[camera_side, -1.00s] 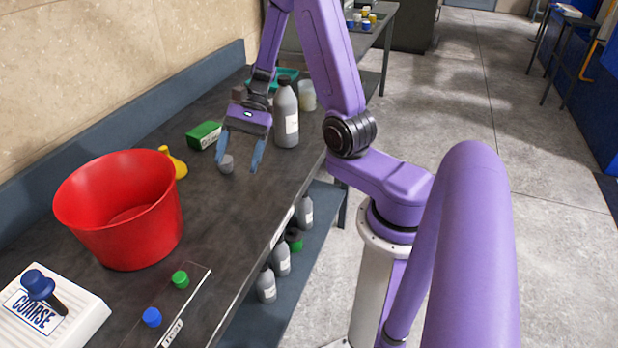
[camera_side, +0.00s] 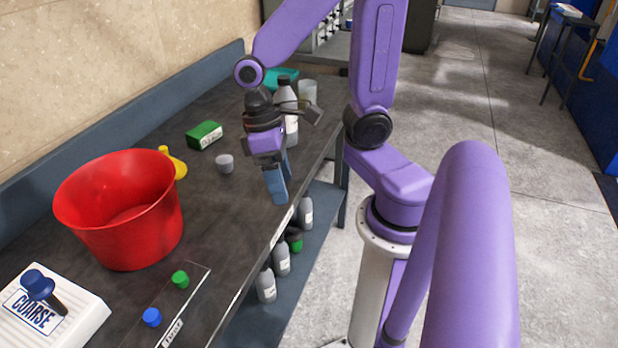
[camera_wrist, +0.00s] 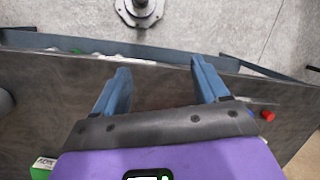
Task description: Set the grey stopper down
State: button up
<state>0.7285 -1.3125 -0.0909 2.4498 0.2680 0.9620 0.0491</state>
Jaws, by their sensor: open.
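The grey stopper (camera_side: 225,163) stands on the dark bench top, between the green box and my gripper. My gripper (camera_side: 278,192) is to the right of the stopper and clear of it, near the front edge of the bench. In the wrist view the blue fingers of my gripper (camera_wrist: 160,85) are spread apart with nothing between them. The stopper cannot be made out in the wrist view.
A red bucket (camera_side: 125,225), a yellow funnel (camera_side: 177,167) and a green box (camera_side: 204,135) stand left of my gripper. A grey bottle (camera_side: 291,122) is close behind it. A green cap (camera_side: 180,279) and a blue cap (camera_side: 152,317) lie in front. Several bottles stand on the lower shelf.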

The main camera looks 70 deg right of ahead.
jog(key=s+r+n+t, duration=0.2)
jog(key=s+n+t, duration=0.1)
jog(key=s+n, duration=0.3)
jog(key=shift+a+n+h, duration=0.3)
jog(key=shift+a+n, duration=0.15)
jog(key=shift+n, duration=0.75)
